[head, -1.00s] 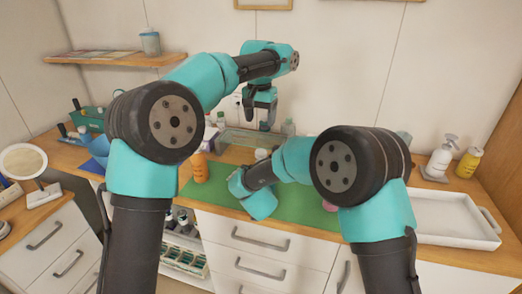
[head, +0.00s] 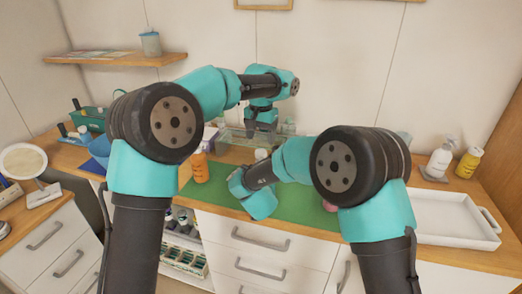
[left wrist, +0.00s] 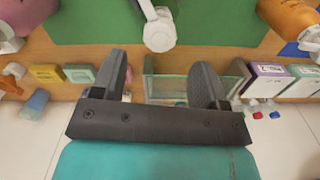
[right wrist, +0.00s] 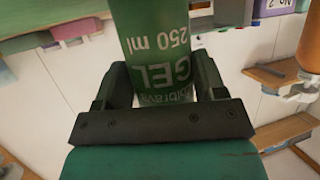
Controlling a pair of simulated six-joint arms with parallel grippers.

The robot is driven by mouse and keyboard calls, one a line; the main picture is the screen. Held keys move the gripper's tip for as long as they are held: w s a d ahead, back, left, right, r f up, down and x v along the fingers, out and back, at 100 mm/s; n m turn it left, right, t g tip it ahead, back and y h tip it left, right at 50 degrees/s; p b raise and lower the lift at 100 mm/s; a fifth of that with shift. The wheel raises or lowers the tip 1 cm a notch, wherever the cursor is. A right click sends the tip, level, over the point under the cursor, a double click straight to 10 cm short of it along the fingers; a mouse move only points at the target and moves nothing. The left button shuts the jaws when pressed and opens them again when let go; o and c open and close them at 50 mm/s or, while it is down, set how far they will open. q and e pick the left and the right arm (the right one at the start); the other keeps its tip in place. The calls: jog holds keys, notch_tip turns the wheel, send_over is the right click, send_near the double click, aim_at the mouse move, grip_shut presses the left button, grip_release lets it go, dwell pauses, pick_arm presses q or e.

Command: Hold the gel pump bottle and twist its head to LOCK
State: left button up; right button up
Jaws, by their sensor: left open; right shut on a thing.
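The green gel pump bottle (right wrist: 158,45) fills the middle of the right wrist view, its "GEL 250 ml" print upside down. My right gripper (right wrist: 160,88) is shut around its body. In the left wrist view a white pump head (left wrist: 160,32) shows above the green mat, beyond my fingertips. My left gripper (left wrist: 165,72) is open and empty, its fingers apart from the pump head. In the head view my left gripper (head: 262,134) hangs above the back of the counter. My right gripper and most of the bottle are hidden there behind my right arm.
An orange bottle (head: 200,167) stands left on the green mat (head: 300,212). A clear bin (head: 232,136) and small boxes (left wrist: 265,78) line the back. A white tray (head: 452,222), white pump bottle (head: 440,160) and yellow bottle (head: 468,164) are at right.

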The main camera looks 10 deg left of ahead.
aim_at(261, 151)
pick_arm(q)
notch_tip(261, 151, down, 6)
jog(key=shift+r, duration=0.15)
jog(key=shift+c, duration=0.2)
jog(key=c, duration=0.9)
